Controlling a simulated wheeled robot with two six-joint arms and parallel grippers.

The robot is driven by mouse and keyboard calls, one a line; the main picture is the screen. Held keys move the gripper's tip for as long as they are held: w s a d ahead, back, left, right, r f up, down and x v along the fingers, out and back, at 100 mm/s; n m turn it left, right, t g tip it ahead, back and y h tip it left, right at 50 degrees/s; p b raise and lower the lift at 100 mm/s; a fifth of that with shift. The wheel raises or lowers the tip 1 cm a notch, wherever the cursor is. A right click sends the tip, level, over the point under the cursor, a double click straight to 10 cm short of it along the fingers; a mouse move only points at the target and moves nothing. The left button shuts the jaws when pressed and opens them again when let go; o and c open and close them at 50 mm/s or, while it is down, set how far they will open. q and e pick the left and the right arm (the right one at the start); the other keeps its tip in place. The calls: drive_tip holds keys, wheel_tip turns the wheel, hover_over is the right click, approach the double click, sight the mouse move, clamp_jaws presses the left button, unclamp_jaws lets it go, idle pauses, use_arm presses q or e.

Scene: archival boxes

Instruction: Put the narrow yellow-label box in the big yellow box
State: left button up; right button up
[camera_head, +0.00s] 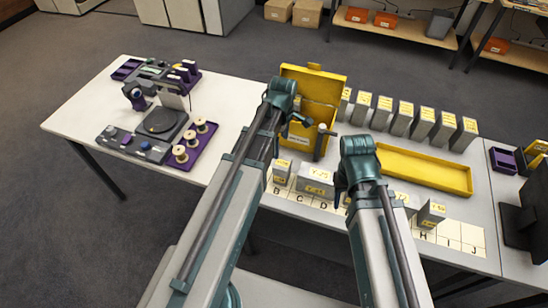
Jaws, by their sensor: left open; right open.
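The big yellow box (318,88) stands open at the back middle of the table, its lid raised. My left gripper (312,128) is open in front of it and hides part of it. Narrow grey boxes with yellow labels stand at the front: one (281,172) near letter B and another (432,214) near letter H. A wider yellow-label box (316,181) stands between C and D. I cannot tell which narrow box is meant. My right gripper (343,186) is open over the front row; its fingers are largely hidden by its own wrist, as are boxes below.
A row of several yellow-label boxes (402,118) stands at the back right. A shallow yellow tray (425,172) lies in front of them. Lettered cards (460,237) line the front edge.

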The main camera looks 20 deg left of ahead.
sight(282, 162)
use_arm(q)
drive_tip(key=f+b, duration=0.5)
drive_tip(key=b, duration=0.1)
drive_tip(key=f+b, duration=0.3)
drive_tip(key=shift+s+d+f, duration=0.2)
drive_tip(key=shift+d+f, duration=0.1)
drive_tip(key=f+b, duration=0.5)
drive_tip(key=shift+s+d+f, duration=0.1)
drive_tip(key=shift+s+d, duration=0.1)
drive_tip(key=shift+s, duration=0.05)
drive_tip(key=shift+c, duration=0.3)
clamp_jaws()
